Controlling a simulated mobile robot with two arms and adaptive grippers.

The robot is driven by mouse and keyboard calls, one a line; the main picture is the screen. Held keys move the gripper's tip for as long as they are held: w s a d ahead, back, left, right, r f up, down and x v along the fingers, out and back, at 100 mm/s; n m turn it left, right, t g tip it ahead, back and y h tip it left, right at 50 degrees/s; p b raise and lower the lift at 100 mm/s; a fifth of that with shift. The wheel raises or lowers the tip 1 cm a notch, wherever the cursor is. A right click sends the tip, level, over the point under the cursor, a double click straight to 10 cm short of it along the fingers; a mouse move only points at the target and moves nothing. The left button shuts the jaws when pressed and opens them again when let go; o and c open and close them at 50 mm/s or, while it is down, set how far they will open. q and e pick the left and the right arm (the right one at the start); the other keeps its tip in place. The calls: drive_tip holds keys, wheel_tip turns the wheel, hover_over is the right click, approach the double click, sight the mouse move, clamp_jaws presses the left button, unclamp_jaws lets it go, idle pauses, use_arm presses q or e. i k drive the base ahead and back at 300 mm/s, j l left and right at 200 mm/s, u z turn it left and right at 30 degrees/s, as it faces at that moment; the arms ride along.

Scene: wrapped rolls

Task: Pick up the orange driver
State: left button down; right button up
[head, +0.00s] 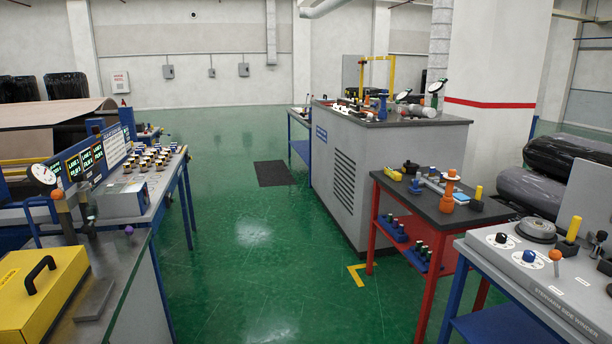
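An upright orange object (448,191) stands on the dark top of the red-framed cart (425,196) at the right; it has a wide flange and a narrower neck. It is the largest orange thing in view, but I cannot tell for sure that it is the orange driver. Neither of my grippers is in view.
Yellow (476,198) and blue pieces share the red cart's top. A grey cabinet (340,160) stands behind it. Benches with control panels (125,200) line the left, with a yellow case (40,290) in front. The green floor (250,260) between is clear, apart from a dark mat (272,174).

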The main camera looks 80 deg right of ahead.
sight(449, 197)
drive_tip(key=z, duration=3.65)
drive_tip(key=i+j, duration=0.25)
drive_tip(key=i, duration=0.2)
drive_tip(key=i+j, duration=0.3)
drive_tip(key=i, duration=0.15)
